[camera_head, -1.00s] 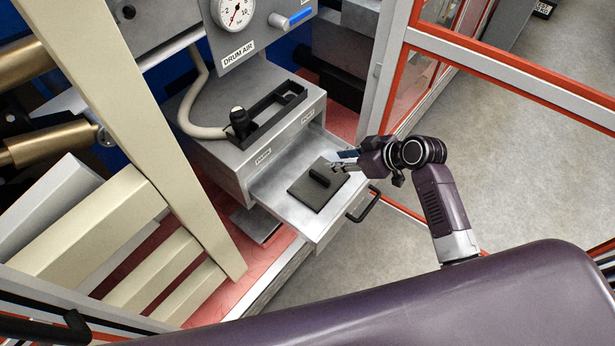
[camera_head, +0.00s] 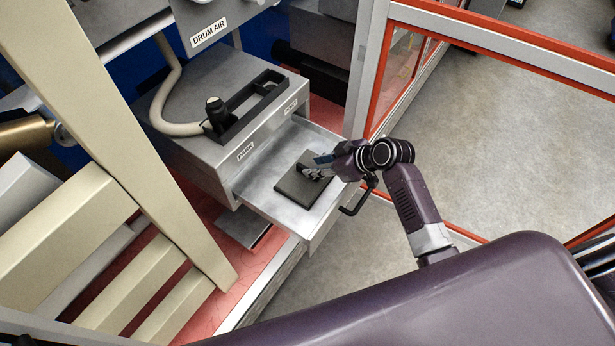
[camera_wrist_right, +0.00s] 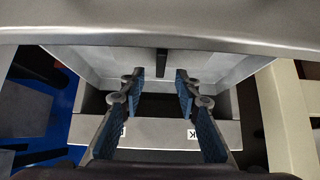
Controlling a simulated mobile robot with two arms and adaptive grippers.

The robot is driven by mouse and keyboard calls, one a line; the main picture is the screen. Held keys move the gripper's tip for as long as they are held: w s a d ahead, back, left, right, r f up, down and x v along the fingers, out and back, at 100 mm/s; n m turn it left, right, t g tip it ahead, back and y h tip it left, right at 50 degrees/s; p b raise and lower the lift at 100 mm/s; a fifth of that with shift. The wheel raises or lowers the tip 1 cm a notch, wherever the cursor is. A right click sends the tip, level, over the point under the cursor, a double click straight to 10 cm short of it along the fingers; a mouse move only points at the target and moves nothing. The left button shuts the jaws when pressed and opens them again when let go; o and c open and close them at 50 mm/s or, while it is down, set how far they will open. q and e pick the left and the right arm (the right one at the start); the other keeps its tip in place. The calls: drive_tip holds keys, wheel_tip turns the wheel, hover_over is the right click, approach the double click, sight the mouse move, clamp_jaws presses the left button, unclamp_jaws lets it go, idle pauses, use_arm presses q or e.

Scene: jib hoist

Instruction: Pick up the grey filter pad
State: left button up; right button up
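The grey filter pad (camera_head: 292,188) is a flat dark square lying in the open drawer (camera_head: 262,188). Its raised grip is mostly hidden by my right gripper (camera_head: 314,171), which comes in from the right at the pad. In the right wrist view the two fingers of this gripper (camera_wrist_right: 160,86) stand apart with a clear gap. A dark area shows between and below the fingertips, and I cannot tell if it is the pad. I cannot tell whether the fingers touch the pad's grip. My left gripper is out of view.
The drawer handle (camera_head: 358,200) sticks out below my right wrist. A grey cabinet (camera_head: 185,128) with a black tray (camera_head: 255,105) and a hose (camera_head: 160,95) stands behind. Beige rails (camera_head: 130,150) are on the left, and an orange-edged frame (camera_head: 500,55) is on the right.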

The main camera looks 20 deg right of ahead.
sight(302, 190)
drive_tip(key=shift+x, duration=2.5)
drive_tip(key=shift+s+d+f, duration=0.1)
drive_tip(key=shift+s+f, duration=0.1)
drive_tip(key=shift+c, duration=0.4)
clamp_jaws()
